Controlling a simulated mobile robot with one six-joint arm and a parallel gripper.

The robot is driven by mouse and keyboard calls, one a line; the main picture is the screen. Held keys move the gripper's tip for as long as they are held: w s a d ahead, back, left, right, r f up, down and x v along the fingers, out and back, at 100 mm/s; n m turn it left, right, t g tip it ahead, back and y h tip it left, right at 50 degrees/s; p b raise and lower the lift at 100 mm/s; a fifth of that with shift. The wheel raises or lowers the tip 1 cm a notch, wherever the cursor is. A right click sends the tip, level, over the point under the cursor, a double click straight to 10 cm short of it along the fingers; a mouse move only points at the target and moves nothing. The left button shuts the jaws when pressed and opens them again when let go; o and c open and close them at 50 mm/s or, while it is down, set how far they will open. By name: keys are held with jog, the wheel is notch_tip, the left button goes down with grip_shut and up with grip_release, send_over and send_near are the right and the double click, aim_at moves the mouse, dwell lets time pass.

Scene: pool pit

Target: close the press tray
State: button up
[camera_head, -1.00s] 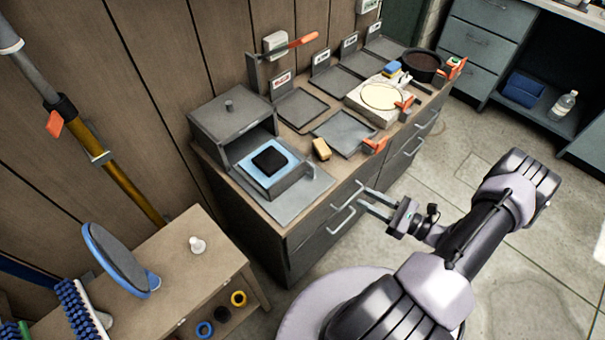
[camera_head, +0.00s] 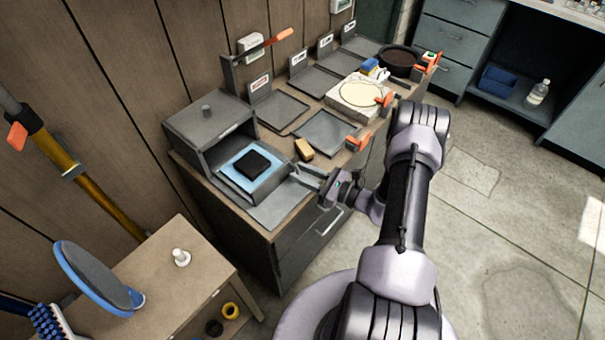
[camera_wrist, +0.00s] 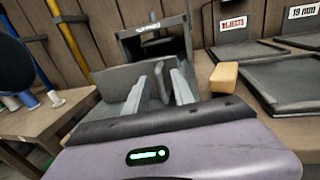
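The press (camera_head: 207,122) is a dark grey box at the left end of the counter. Its tray (camera_head: 274,188) is pulled out at the front and holds a light blue sheet (camera_head: 240,183) with a black square block (camera_head: 252,163) on it. In the wrist view the tray's front wall (camera_wrist: 112,82) stands just ahead, with the press housing (camera_wrist: 155,42) behind it. My gripper (camera_head: 301,175) is at the tray's front right, its fingers apart. The wrist view shows the open fingers (camera_wrist: 160,88) in front of the tray wall; whether they touch it I cannot tell.
A yellow-brown block (camera_head: 304,149) lies on the counter right beside my gripper. Flat dark trays (camera_head: 325,132), a white slab (camera_head: 357,94) and a dark round pan (camera_head: 398,60) are farther right. A small wooden table (camera_head: 190,275) stands at lower left.

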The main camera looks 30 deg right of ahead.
grip_shut()
dwell(1.4)
